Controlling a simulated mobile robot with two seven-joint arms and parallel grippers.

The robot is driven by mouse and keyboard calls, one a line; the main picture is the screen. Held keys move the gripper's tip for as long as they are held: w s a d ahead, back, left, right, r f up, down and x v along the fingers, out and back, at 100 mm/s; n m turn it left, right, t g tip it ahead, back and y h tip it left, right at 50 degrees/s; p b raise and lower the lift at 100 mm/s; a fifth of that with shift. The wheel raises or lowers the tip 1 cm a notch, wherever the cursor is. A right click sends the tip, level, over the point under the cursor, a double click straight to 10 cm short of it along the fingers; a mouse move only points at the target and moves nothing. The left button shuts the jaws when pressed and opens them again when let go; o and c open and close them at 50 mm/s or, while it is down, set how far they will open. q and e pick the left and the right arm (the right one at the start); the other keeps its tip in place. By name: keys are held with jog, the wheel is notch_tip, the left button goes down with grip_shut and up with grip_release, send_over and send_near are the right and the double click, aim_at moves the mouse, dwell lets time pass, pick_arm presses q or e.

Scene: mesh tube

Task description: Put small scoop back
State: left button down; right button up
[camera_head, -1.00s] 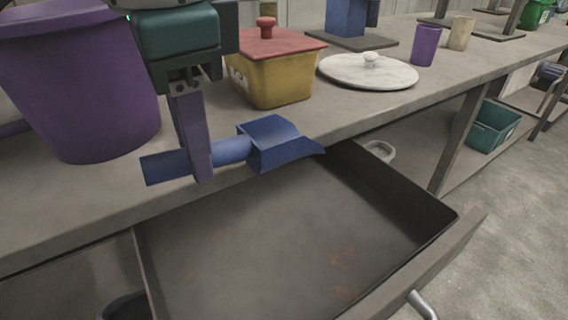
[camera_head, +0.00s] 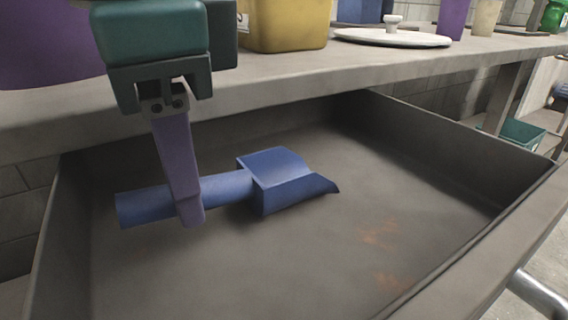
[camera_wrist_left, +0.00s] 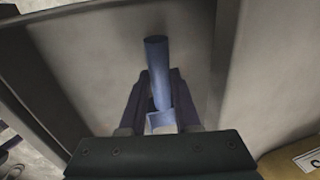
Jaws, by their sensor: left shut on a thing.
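The small blue scoop (camera_head: 282,180) is held by its round handle in my left gripper (camera_head: 188,208), scoop end pointing right in the head view. The gripper is shut on the handle, and the scoop is over the open grey drawer (camera_head: 330,255). Whether the scoop touches the drawer floor I cannot tell. In the left wrist view the scoop's handle (camera_wrist_left: 156,55) shows between the two fingers (camera_wrist_left: 158,98), and part of its scoop end is hidden by the gripper body. My right gripper is not in view.
The drawer is pulled out below the grey counter (camera_head: 290,75) and looks empty otherwise. On the counter stand a purple bucket (camera_head: 45,45), a yellow container (camera_head: 288,25), a white lid (camera_head: 392,37) and a purple cup (camera_head: 453,18). A green bin (camera_head: 522,133) is at the right.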

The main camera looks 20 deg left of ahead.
pick_arm(q)
jog(key=shift+w+f, duration=0.1)
jog(key=shift+f, duration=0.25)
jog(key=shift+r, duration=0.15)
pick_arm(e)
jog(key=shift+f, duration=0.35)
pick_arm(q)
jog(key=shift+f, duration=0.2)
jog(key=c, duration=0.6)
grip_release()
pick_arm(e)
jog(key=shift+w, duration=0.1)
pick_arm(q)
jog(key=shift+r, duration=0.15)
jog(key=p+v, duration=1.2)
jog(key=p, duration=0.3)
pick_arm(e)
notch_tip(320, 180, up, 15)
